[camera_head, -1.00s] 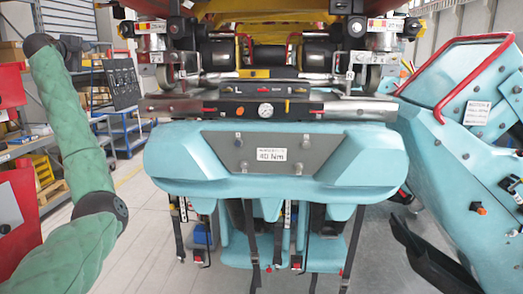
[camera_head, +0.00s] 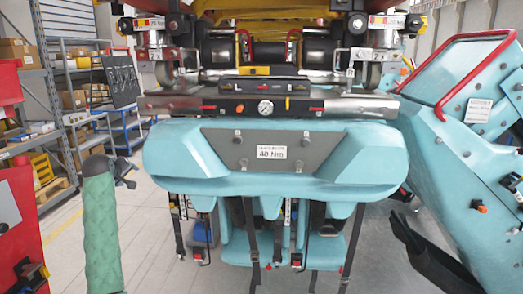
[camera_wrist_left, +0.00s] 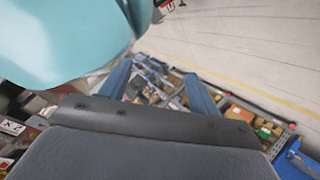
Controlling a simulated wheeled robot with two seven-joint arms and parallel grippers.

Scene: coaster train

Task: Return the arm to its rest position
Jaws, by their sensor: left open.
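My left arm (camera_head: 101,235) wears a green sleeve and stands upright at the lower left of the head view. My left gripper (camera_head: 128,174) is at its top, to the left of the teal coaster train (camera_head: 165,160) and apart from it in the picture. In the left wrist view my left gripper (camera_wrist_left: 158,76) shows two blue fingers spread apart, with nothing between them. A teal rounded surface (camera_wrist_left: 60,40) fills the upper left of that view. My right gripper is not in view.
The train's front carries a gauge (camera_head: 265,107) and a "40 Nm" label (camera_head: 271,153). A teal part with a red rail (camera_head: 440,75) stands at the right. Shelves (camera_head: 70,100) and a red cabinet (camera_head: 20,215) stand at the left. Floor (camera_head: 150,230) shows between arm and train.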

